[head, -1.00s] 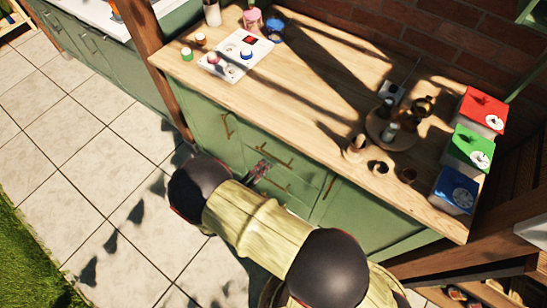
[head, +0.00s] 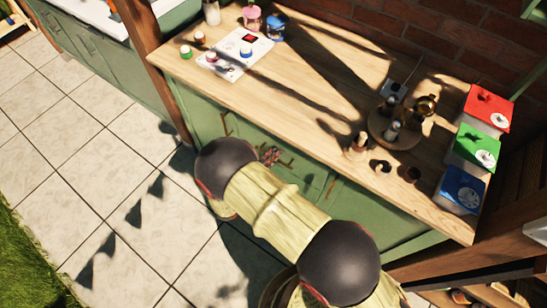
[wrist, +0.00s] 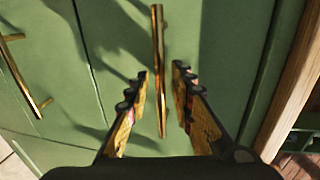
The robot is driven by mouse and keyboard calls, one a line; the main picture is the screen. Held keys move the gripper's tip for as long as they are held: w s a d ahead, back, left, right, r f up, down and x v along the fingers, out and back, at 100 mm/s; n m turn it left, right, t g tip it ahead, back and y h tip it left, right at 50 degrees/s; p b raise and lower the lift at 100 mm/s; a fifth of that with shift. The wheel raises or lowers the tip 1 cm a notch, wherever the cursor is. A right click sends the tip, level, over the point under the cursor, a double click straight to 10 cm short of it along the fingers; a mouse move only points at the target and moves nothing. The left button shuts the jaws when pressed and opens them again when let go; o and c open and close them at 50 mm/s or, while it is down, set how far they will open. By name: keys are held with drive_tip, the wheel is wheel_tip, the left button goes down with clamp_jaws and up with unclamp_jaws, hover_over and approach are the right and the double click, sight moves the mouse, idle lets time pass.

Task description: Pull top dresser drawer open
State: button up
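The green dresser (head: 205,122) stands under a wooden countertop. Its top drawer (wrist: 215,40) fills much of the wrist view and looks shut. A long brass handle (wrist: 158,55) runs up the middle of that view. My gripper (wrist: 160,76) is open, with one dark-tipped, yellowish finger on each side of the handle. Gaps show between the handle and both fingers; I cannot tell whether the fingertips reach its depth. In the head view my gripper (head: 269,155) is at the drawer front just below the countertop, and my arm hides much of the lower front.
A second brass handle (wrist: 25,75) is at the left of the wrist view. The countertop (head: 310,95) holds a white panel (head: 235,54), a round tray (head: 378,128) and red, green and blue boxes (head: 474,150) at the right. Tiled floor (head: 80,170) lies open at left.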

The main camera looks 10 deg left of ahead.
drive_tip(key=shift+c, duration=1.2)
clamp_jaws()
